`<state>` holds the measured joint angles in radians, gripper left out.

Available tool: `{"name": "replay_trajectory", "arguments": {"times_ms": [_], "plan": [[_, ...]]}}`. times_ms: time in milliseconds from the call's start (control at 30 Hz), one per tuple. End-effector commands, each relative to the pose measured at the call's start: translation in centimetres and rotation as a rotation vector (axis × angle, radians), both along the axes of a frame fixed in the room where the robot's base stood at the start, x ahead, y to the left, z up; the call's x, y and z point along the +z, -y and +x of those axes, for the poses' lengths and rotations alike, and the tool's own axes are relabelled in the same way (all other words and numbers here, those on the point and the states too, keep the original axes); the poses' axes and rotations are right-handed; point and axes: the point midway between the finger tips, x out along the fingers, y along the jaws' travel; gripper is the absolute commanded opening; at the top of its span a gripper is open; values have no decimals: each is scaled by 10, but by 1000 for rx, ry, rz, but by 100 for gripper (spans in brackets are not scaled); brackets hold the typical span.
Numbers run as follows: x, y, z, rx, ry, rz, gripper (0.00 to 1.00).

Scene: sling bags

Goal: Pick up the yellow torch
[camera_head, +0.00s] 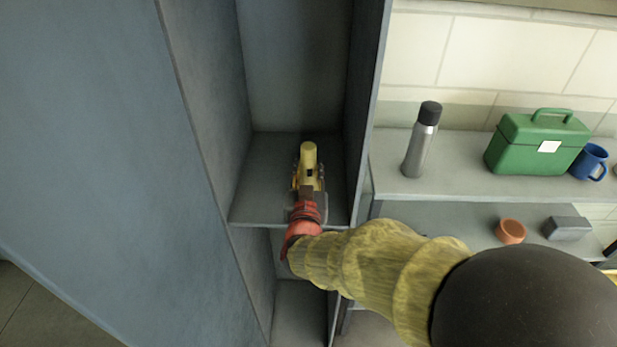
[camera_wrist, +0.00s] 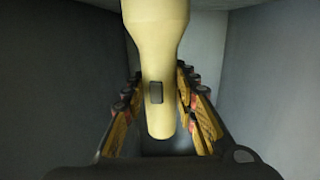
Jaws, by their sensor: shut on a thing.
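The yellow torch (camera_head: 308,156) is in the upper compartment of a tall grey locker, and its wider head points toward the back. My gripper (camera_head: 309,178) reaches into the compartment from the front and is shut on the torch. In the wrist view, the torch (camera_wrist: 158,60) runs down the middle with a dark switch on its body. The fingers of my gripper (camera_wrist: 160,105) lie on both sides of its narrower body. I cannot tell whether the torch touches the shelf.
The locker shelf (camera_head: 262,190) has close side walls, and a large locker door (camera_head: 90,130) stands at left. On the open shelving at right are a steel flask (camera_head: 421,145), a green toolbox (camera_head: 538,145), a blue mug (camera_head: 590,162), a terracotta pot (camera_head: 510,231) and a grey box (camera_head: 567,228).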

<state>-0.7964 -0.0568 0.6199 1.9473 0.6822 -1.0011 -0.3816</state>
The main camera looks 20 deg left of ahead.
Motion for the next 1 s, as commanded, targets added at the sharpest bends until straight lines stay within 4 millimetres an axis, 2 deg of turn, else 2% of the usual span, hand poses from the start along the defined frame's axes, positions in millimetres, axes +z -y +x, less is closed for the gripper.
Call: {"name": "replay_trajectory", "arguments": {"times_ms": [300,667,867,967,1000], "plan": [[0,0,0,0,0,0,0],[3,0,0,0,1,0,0],[21,0,0,0,4,4,0],[37,0,0,0,4,5,0],[44,2,-7,1,4,4,0]]}}
